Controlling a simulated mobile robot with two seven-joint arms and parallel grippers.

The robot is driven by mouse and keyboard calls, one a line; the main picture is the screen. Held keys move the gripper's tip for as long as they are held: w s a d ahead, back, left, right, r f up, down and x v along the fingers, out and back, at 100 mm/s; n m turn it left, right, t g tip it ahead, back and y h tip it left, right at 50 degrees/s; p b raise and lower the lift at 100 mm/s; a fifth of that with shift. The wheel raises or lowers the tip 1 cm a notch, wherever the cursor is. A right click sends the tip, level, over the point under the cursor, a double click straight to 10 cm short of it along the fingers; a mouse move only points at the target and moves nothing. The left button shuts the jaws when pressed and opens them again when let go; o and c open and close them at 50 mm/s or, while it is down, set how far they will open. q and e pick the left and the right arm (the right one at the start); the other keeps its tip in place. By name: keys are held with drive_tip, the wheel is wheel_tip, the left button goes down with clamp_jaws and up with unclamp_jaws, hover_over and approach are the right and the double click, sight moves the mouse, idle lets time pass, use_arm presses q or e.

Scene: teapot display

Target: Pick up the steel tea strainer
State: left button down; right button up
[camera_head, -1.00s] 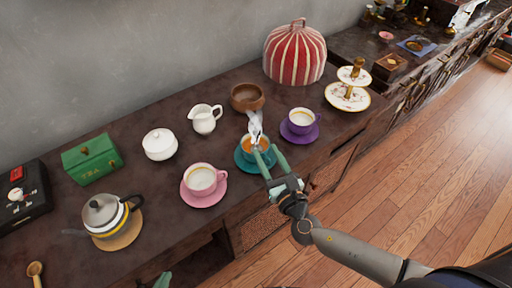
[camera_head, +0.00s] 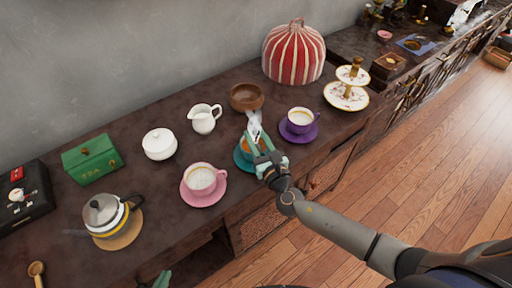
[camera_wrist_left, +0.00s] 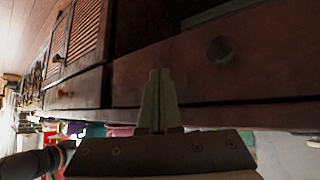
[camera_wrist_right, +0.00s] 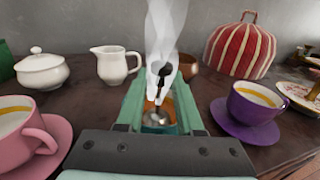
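The steel tea strainer (camera_wrist_right: 157,117) sits in the teal cup (camera_wrist_right: 171,107), its dark handle standing up amid white steam. In the head view the teal cup on its teal saucer (camera_head: 240,161) is partly hidden by my right gripper (camera_head: 256,142). In the right wrist view my right gripper (camera_wrist_right: 160,92) is open. Its fingers lie to either side of the strainer's handle, with gaps showing. My left gripper (camera_wrist_left: 159,85) has its fingers together, with nothing seen between them. It is low by the cabinet front; only a green tip (camera_head: 162,280) shows in the head view.
A purple cup (camera_head: 300,120) stands to the right and a pink cup (camera_head: 201,180) to the left. Behind are a wooden bowl (camera_head: 246,97), white creamer (camera_head: 204,119) and white sugar bowl (camera_head: 159,144). A drawer knob (camera_wrist_left: 221,50) is near my left gripper.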

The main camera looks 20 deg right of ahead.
clamp_jaws()
idle(1.1)
